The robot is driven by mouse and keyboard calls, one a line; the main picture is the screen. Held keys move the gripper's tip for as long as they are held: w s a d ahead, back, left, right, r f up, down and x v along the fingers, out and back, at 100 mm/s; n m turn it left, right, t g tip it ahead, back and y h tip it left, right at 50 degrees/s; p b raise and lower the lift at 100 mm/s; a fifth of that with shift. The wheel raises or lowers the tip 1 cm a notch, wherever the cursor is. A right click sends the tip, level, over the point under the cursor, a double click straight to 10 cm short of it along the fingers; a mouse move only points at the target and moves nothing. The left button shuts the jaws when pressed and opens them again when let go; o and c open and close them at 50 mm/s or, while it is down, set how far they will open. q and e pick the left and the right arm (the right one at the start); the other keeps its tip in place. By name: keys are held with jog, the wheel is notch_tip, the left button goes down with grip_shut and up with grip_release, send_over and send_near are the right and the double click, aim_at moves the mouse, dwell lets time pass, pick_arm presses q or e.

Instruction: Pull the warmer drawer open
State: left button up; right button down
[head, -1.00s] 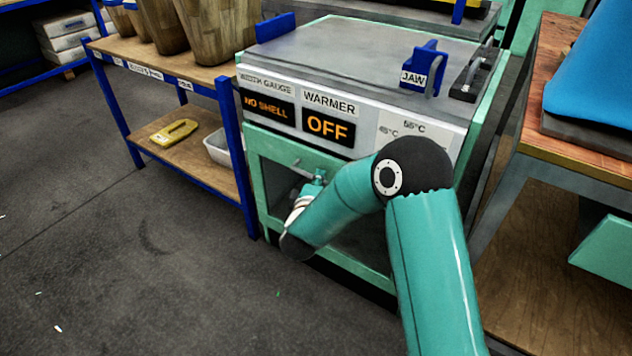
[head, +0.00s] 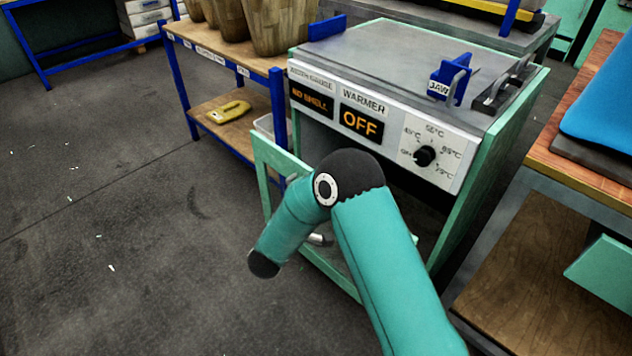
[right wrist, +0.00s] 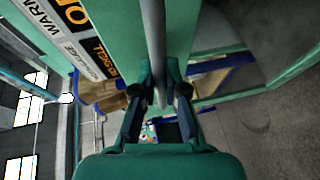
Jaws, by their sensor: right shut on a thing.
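The warmer (head: 385,65) is a grey-topped green cabinet with an "OFF" display (head: 360,123) and a temperature knob (head: 425,156). Its green-framed drawer (head: 264,168) stands out from the cabinet, leaving a gap behind its front. My right arm covers much of the drawer in the head view, and its gripper is hidden there. In the right wrist view my right gripper (right wrist: 160,97) is shut on the grey bar handle (right wrist: 153,35), which runs between its fingers. A bit of the handle shows below my arm in the head view (head: 320,240). My left gripper is not in view.
A blue shelf unit (head: 279,105) with baskets and a yellow tool (head: 229,112) stands close left of the drawer. A wooden-topped bench (head: 575,155) stands to the right. A blue JAW piece (head: 450,80) sits on the warmer.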

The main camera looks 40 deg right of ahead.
jog(key=s+a+p, duration=0.2)
jog(key=a, duration=0.7)
jog(key=s+a+p, duration=0.1)
jog(key=a+p, duration=0.1)
jog(key=a, duration=0.8)
jog(key=shift+s+f+p, duration=0.15)
jog(key=shift+s+p, duration=0.15)
jog(key=shift+s, duration=0.05)
jog(key=shift+a, duration=0.1)
jog(key=c, duration=1.2)
grip_release()
jog(key=shift+w, duration=0.1)
